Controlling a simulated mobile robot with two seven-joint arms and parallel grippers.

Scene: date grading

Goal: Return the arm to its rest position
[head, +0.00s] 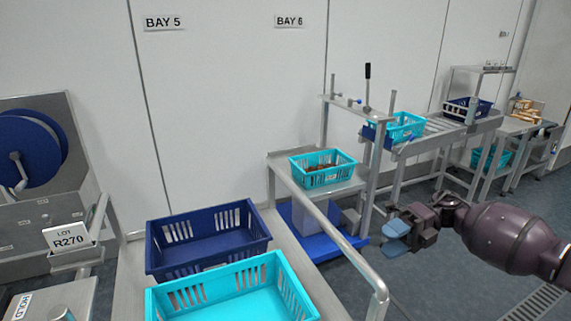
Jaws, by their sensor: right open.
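My right arm comes in from the right edge. Its gripper (397,236) has blue fingertips and is open, with nothing seen between the fingers. It is held in the air over the floor, to the right of the metal rail and apart from it. My left gripper is out of view.
An empty-looking navy crate (206,239) and a turquoise crate (287,284) stand on the near bench. A turquoise crate (351,174) with brown contents stands behind the curved rail (340,238). A roller conveyor (437,127) runs at the back right. Grey floor (460,290) lies open below my right arm.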

